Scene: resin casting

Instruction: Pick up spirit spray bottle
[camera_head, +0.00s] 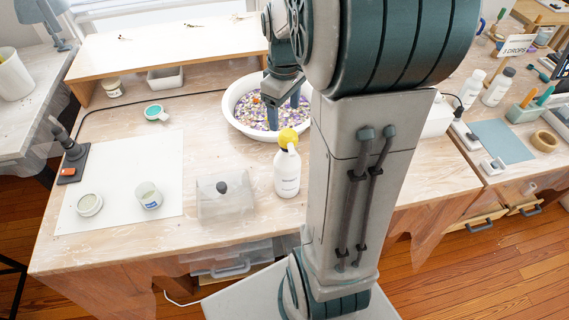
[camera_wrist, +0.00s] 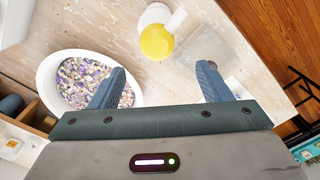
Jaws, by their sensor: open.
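The spirit spray bottle (camera_head: 287,172) is white with a yellow spray head and dark print. It stands upright on the table, in front of the white bowl in the head view. In the wrist view the yellow top of the spray bottle (camera_wrist: 156,41) shows beyond and between my fingertips. My gripper (camera_wrist: 161,84) is open with nothing between its fingers. In the head view my gripper (camera_head: 285,114) hangs over the bowl, behind the bottle and apart from it.
A white bowl (camera_head: 234,122) of coloured bits lies close behind the bottle. A clear box with a dark knob (camera_head: 222,203) stands just left of it. A white mat (camera_head: 85,214) with two small jars lies farther left. A wooden shelf (camera_head: 90,65) stands at the back.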

